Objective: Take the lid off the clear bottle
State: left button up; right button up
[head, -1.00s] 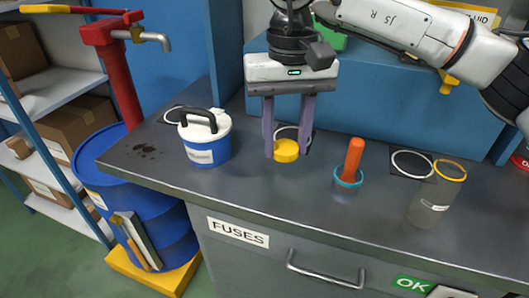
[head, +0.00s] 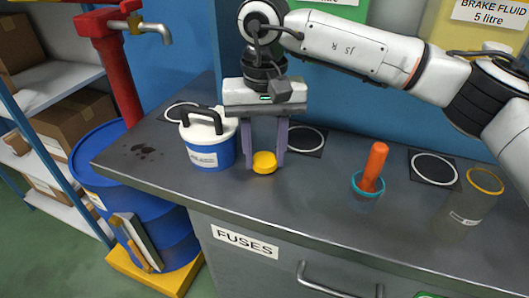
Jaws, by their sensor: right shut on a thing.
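The clear bottle (head: 468,207) stands upright at the right of the bench, with an orange ring at its top and a small white label. Its top looks open. My right gripper (head: 264,163) is shut on a round yellow lid (head: 265,162), far to the left of the bottle. The lid is between the two purple fingers, low over the bench. I cannot tell whether it touches the bench top. My left gripper is not in view.
A blue pot (head: 212,155) with a white lid and black handle stands just left of my right gripper. An orange-handled thing in a teal ring (head: 369,186) stands between gripper and bottle. Mats with white rings (head: 433,168) lie behind. The bench front is clear.

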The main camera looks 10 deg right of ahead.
jog(key=shift+f, duration=0.15)
jog(key=shift+f, duration=0.15)
jog(key=o, duration=1.2)
